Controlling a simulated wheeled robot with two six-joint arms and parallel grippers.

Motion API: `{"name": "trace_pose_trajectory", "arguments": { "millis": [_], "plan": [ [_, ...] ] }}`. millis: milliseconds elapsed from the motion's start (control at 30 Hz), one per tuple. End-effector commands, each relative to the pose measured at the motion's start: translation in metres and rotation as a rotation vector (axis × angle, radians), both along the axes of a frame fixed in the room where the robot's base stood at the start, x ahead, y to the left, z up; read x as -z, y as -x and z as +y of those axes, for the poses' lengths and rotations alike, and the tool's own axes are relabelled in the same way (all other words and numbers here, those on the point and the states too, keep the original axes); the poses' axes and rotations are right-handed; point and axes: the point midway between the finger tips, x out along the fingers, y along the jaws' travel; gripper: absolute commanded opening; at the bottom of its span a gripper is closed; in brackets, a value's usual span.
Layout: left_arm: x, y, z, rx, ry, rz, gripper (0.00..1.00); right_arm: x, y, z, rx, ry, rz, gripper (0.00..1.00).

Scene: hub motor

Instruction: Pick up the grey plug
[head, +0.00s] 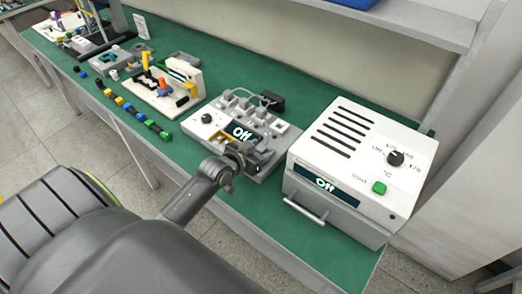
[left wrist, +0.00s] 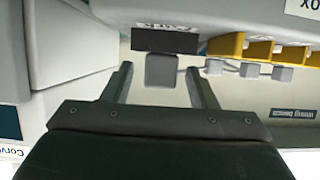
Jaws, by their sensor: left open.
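In the left wrist view a small grey plug (left wrist: 161,72) sits against a black block, between the two fingers of my left gripper (left wrist: 159,69). The fingers are apart, one on each side of the plug, with a visible gap on both sides. In the head view my left gripper (head: 258,155) is over the front right part of the grey test unit (head: 191,127). It hides that part of the unit, and I cannot make out the grey plug there. My right gripper is in neither view.
A white oven-like box (head: 341,128) with a front handle stands close to the right of the unit. A black block (head: 272,101) and cables lie at the unit's back. In the left wrist view, several other grey connectors (left wrist: 249,70) adjoin yellow sockets (left wrist: 259,50). Green bench (head: 325,252) is clear in front.

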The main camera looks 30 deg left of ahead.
Motion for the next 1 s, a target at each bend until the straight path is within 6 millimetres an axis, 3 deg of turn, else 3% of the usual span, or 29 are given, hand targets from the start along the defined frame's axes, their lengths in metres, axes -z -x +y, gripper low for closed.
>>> {"name": "trace_pose_trajectory", "arguments": {
  "millis": [200, 500, 867, 1000],
  "plan": [
    [0.008, -0.019, -0.002, -0.001, 0.002, 0.0, 0.53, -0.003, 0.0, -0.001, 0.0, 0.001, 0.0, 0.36],
    [0.009, -0.022, -0.002, 0.0, 0.001, 0.0, 0.53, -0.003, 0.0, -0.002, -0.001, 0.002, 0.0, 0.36],
    [0.009, -0.022, -0.002, 0.0, 0.001, 0.0, 0.06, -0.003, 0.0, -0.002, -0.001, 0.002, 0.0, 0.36],
    [0.009, -0.021, -0.002, 0.0, 0.001, -0.001, 0.04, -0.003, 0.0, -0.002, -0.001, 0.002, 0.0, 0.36]
  ]
}}
